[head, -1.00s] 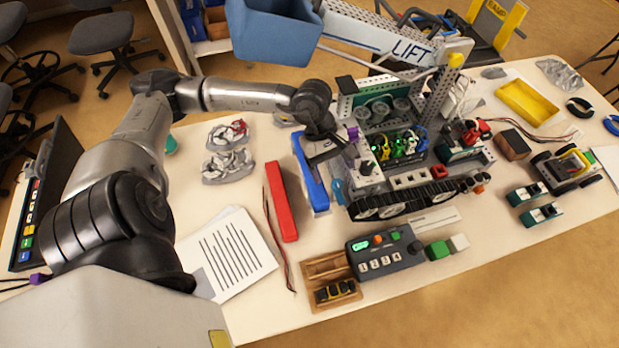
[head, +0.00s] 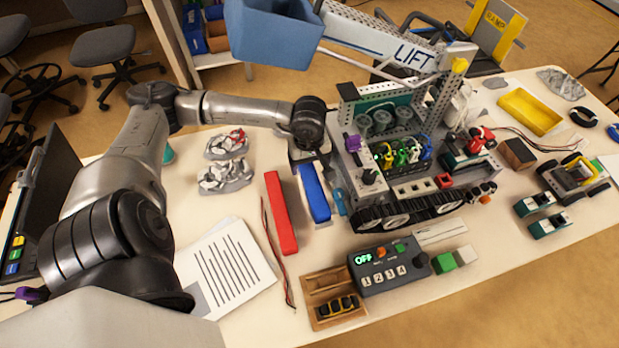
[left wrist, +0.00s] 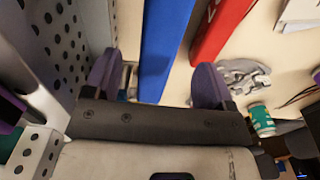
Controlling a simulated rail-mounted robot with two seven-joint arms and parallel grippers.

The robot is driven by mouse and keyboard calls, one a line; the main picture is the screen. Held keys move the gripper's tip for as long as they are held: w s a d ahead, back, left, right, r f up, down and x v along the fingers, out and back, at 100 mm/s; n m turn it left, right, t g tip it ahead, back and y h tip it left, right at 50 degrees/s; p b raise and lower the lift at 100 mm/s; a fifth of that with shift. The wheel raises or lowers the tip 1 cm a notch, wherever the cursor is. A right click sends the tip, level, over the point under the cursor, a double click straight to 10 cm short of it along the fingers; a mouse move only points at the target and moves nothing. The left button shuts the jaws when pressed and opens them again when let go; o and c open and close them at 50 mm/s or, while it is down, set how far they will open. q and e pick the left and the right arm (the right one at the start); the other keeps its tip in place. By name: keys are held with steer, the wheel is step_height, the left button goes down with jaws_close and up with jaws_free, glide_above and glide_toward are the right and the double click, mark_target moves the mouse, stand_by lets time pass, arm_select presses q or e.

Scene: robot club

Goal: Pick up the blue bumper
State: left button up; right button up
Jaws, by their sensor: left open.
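The blue bumper (head: 315,193) is a long bar lying on the table between a red bar (head: 281,212) and the tracked robot model (head: 400,205). My left gripper (head: 309,158) is at the bumper's far end, pointing down. In the left wrist view the left gripper's two purple fingers (left wrist: 157,85) are apart, with the blue bumper (left wrist: 166,45) running in the gap between them, nothing clamped. The red bar (left wrist: 222,28) lies just beyond the right finger there. Contact with the bumper cannot be told. My right gripper is not in view.
The model's grey perforated plates (left wrist: 85,25) stand close beside the left finger. Grey crumpled pieces (head: 225,172) lie left of the bars. A control box (head: 390,266), a wooden tray (head: 323,283) and papers (head: 228,262) lie at the front. A blue bin (head: 272,35) hangs above the back.

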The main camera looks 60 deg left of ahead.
mark_target(310, 174)
arm_select(q)
steer(key=f, duration=0.4)
steer(key=shift+s+d, duration=0.1)
steer(key=shift+d, duration=0.2)
steer(key=shift+f, duration=0.6)
steer(key=c, duration=1.1)
